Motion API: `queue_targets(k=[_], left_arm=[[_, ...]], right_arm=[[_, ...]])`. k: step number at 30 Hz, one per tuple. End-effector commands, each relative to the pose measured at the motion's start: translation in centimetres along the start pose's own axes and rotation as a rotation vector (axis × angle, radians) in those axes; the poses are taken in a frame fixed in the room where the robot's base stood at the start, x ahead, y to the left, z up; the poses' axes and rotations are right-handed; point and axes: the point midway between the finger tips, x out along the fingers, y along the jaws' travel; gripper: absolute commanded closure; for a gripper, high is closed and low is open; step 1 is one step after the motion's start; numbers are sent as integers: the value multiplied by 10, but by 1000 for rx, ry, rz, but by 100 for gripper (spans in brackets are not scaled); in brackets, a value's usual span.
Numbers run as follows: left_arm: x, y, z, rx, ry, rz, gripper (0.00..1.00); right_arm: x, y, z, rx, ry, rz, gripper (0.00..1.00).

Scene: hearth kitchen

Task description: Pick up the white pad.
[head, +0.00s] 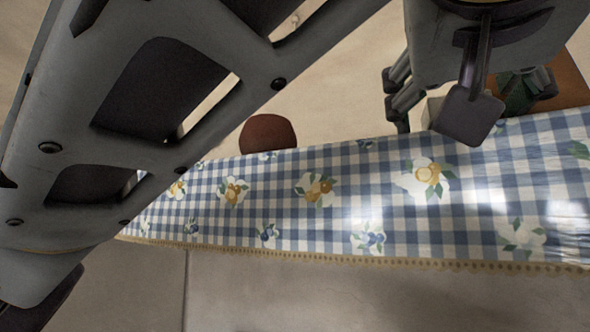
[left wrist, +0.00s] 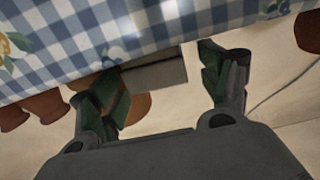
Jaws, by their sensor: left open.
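A small pale block, which looks like the white pad (head: 432,108), shows at the far edge of the checked tablecloth in the head view, partly hidden by my wrist. In the left wrist view a pale, grey-sided pad (left wrist: 158,75) lies between the fingers at the cloth's edge. My left gripper (head: 458,106) is at the upper right of the head view, its fingers on either side of the pad. In the left wrist view the gripper (left wrist: 163,78) is open, with gaps beside the pad. I cannot tell whether a finger touches it. My right gripper is not in view.
The table has a blue-and-white checked, flowered cloth (head: 285,215), and its visible part is clear. A round brown seat (head: 268,133) stands beyond its far edge. More brown seats show in the left wrist view (left wrist: 47,106). My left arm covers the head view's left side.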

Motion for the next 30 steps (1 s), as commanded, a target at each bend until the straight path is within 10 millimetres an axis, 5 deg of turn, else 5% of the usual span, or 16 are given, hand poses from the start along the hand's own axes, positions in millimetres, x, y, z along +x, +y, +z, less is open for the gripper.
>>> queue_targets(k=[16,30], left_arm=[[4,0,1,0,0,0,22],[4,0,0,0,0,0,76]], right_arm=[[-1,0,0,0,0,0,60],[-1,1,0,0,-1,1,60]])
